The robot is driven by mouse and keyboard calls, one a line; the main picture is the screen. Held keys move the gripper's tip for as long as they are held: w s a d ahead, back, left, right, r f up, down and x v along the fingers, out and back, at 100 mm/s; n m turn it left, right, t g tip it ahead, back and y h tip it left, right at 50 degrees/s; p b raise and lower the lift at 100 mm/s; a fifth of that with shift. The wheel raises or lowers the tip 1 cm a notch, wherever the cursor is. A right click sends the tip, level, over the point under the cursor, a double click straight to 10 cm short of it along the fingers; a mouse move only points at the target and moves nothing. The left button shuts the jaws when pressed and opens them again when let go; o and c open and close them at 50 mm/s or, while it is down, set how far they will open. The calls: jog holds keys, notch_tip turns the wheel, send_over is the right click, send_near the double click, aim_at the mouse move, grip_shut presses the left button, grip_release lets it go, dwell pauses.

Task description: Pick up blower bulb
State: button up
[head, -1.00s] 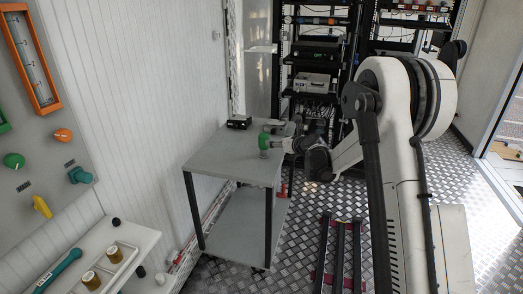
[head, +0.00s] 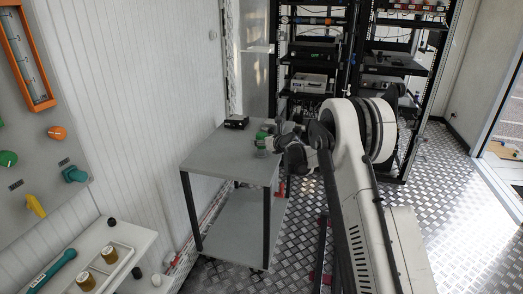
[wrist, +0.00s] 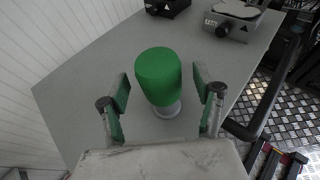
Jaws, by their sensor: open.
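The blower bulb (wrist: 158,78) is a green rounded cylinder on a pale round base, upright on the grey table. It also shows in the head view (head: 261,140) near the table's right side. My gripper (wrist: 162,88) is open, with one green-padded finger on each side of the bulb in the wrist view. A gap shows between each finger and the bulb, and I cannot tell how far down the bulb the fingers reach. In the head view my gripper (head: 273,139) is at the bulb's right side and partly hidden by my arm.
A black box (head: 236,122) sits at the table's back, and a grey device with a plate (wrist: 232,20) stands beyond the bulb. The grey table (head: 215,157) is otherwise mostly bare. A white wall (head: 130,100) is on the left, and equipment racks (head: 350,60) are behind.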

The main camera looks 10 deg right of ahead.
aim_at(260, 134)
jog(key=shift+x, duration=0.9)
jog(key=c, duration=0.8)
jog(key=shift+c, duration=0.2)
jog(key=shift+r, duration=0.15)
jog(key=shift+r, duration=0.55)
jog(key=r, duration=0.2)
jog(key=a+r+p, duration=0.1)
jog(key=shift+s+r, duration=0.25)
jog(key=s+a+r+p, duration=0.1)
jog(key=s+a+r, duration=0.4)
jog(key=a, duration=0.4)
jog(key=shift+s+r, duration=0.2)
jog(key=shift+r, duration=0.4)
